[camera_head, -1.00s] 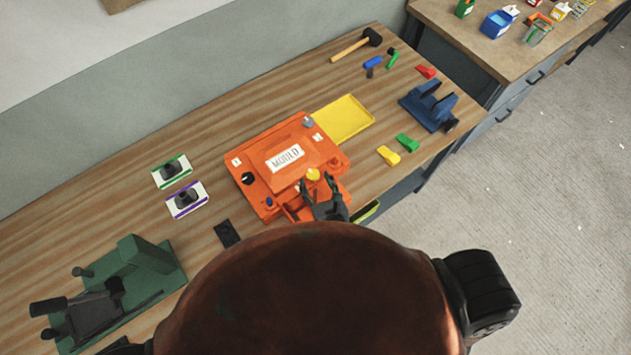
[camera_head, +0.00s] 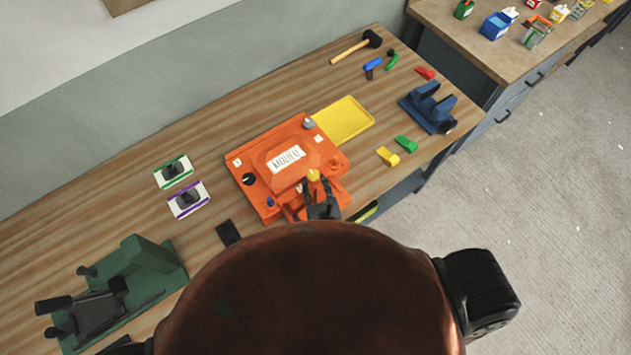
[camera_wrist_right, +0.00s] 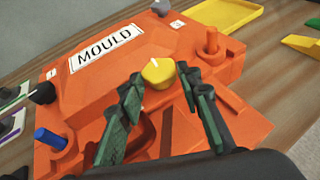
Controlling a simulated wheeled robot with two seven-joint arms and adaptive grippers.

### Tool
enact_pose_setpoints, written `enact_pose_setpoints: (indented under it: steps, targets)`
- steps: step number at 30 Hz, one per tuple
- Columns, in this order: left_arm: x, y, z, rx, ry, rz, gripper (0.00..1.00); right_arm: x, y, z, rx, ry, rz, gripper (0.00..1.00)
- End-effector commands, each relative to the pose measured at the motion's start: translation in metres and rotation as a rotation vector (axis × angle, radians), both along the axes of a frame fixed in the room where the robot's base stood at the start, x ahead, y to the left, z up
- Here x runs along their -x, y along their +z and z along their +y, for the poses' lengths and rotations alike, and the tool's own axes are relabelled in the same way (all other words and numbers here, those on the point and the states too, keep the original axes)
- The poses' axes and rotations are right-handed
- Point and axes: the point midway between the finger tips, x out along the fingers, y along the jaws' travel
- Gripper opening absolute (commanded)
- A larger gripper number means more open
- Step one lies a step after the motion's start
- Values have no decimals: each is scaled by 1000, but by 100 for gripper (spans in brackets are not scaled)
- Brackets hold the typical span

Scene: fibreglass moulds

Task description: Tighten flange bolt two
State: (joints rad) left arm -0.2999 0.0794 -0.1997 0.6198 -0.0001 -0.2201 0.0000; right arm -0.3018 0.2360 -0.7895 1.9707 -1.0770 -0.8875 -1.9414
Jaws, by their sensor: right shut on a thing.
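The orange mould (camera_head: 262,197) lies on the bench, with a white label reading MOULD; it also fills much of the right wrist view (camera_wrist_right: 110,75). A yellow knob (camera_wrist_right: 157,73) with a white mark on top stands at its near side; it also shows in the head view (camera_head: 313,175). My right gripper (camera_wrist_right: 160,80) has its fingers closed in on either side of the yellow knob. A blue bolt (camera_wrist_right: 50,138), a black knob (camera_wrist_right: 42,93) and an orange post (camera_wrist_right: 212,42) are on the mould. I cannot read which bolt is two. My left gripper is out of view.
A yellow tray (camera_head: 345,118) adjoins the mould's far right. Green and purple-edged cards (camera_head: 173,171) with dark parts lie to its left. A green fixture (camera_head: 140,258) is at lower left, a blue one (camera_head: 428,106) at right. A mallet (camera_head: 350,48) lies at the back.

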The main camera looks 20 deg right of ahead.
Motion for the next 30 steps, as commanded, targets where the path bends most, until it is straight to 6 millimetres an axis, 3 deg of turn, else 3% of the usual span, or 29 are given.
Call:
enact_pose_setpoints:
  steps: [10,11,18,26,30]
  targets:
    - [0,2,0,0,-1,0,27,0,0,1,2,-25,-2,8]
    - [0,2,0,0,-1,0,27,0,0,0,2,-25,-2,33]
    - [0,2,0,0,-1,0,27,0,0,1,1,-25,-2,49]
    - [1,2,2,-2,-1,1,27,1,1,1,0,-24,-1,50]
    - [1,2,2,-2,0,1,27,10,4,2,-1,-23,0,50]
